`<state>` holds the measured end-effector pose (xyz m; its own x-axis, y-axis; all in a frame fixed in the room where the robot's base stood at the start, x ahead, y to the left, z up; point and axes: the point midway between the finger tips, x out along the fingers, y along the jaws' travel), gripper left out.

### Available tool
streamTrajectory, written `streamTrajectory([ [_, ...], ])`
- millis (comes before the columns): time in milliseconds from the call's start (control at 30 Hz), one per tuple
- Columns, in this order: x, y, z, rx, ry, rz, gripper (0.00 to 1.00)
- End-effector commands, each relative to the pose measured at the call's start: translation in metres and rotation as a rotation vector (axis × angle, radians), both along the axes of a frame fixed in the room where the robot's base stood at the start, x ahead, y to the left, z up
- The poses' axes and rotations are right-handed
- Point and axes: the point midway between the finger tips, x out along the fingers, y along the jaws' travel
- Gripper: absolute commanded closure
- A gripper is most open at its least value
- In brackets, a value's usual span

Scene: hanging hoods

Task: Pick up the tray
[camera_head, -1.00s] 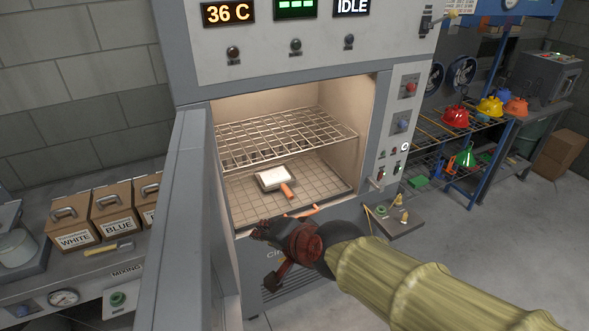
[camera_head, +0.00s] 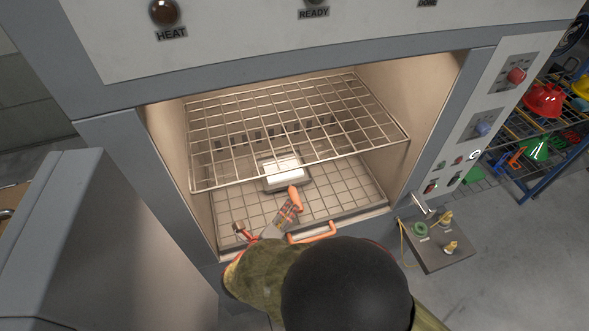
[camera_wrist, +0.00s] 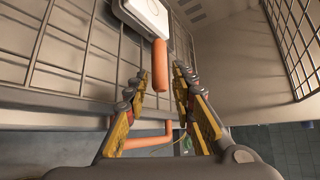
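The tray (camera_head: 285,187) is a small dark-rimmed pan with a white block in it and an orange handle (camera_head: 294,197) pointing toward me. It lies on the lower wire shelf inside the lit oven. In the wrist view its handle (camera_wrist: 161,66) hangs in the middle, with the white block (camera_wrist: 148,12) above. My gripper (camera_wrist: 160,78) is open and empty, its two fingers on either side of the handle's near end. I cannot tell whether they touch it. In the head view my gripper (camera_head: 266,218) is at the oven mouth, partly hidden by my arm.
An upper wire rack (camera_head: 290,125) spans above the tray. A second orange handle (camera_head: 312,233) sits at the lower shelf's front edge, close under my gripper. The open oven door (camera_head: 95,240) stands at left, the control panel (camera_head: 480,120) at right.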

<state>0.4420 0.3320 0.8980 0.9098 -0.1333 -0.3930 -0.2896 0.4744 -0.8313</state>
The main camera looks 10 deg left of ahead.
Motion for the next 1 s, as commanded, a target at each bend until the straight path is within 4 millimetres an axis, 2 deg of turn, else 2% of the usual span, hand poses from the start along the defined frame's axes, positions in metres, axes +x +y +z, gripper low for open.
streamTrajectory([
  [533, 0.060, -0.007, -0.028, -0.001, 0.001, 0.000, 0.75],
  [867, 0.066, -0.007, -0.028, 0.000, 0.001, 0.003, 0.75],
  [1000, 0.066, -0.007, -0.028, 0.000, 0.001, 0.003, 0.83],
])
